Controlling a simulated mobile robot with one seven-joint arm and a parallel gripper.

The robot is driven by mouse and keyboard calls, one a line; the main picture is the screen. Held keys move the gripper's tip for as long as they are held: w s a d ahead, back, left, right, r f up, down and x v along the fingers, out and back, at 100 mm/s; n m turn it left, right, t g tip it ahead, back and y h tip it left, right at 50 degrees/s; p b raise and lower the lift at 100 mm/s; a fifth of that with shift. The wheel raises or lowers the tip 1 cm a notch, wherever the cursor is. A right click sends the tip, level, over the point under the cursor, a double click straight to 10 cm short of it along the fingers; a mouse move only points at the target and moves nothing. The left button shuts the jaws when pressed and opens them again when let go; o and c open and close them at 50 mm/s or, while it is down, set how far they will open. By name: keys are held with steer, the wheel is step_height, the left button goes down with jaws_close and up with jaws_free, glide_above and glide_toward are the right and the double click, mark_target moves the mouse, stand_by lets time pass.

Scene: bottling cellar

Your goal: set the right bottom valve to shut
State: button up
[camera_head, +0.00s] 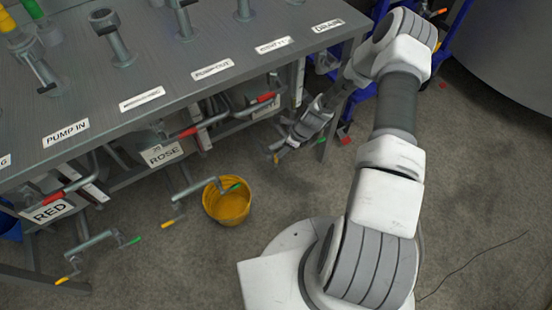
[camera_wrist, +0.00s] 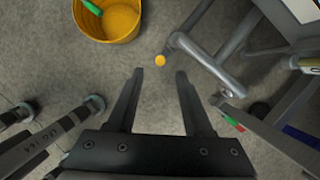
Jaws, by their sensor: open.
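The right bottom valve is below the bench at the right, mostly hidden behind my gripper (camera_head: 281,152) in the head view, where a small yellow tip (camera_head: 276,159) shows. In the wrist view a grey pipe of the valve (camera_wrist: 207,66) runs diagonally just beyond and right of the fingers. A yellow tip (camera_wrist: 160,60) appears between the fingertips of my gripper (camera_wrist: 160,72). The fingers are apart and nothing is clearly held between them. Whether they touch the valve, and how its handle is turned, I cannot tell.
A yellow bucket (camera_head: 227,205) stands on the floor, left of my gripper. The middle bottom valve (camera_head: 190,190) reaches over it with a green tip. The left bottom valve (camera_head: 95,243) is farther left. Red-handled valves (camera_head: 190,131) sit above, under the bench (camera_head: 215,45). A blue frame (camera_head: 365,100) stands at the right.

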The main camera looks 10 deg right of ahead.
steer(key=b+x, duration=0.2)
steer(key=x, duration=0.6)
steer(key=shift+c, duration=0.3)
jaws_close()
steer(key=shift+d, duration=0.1)
stand_by(0.9)
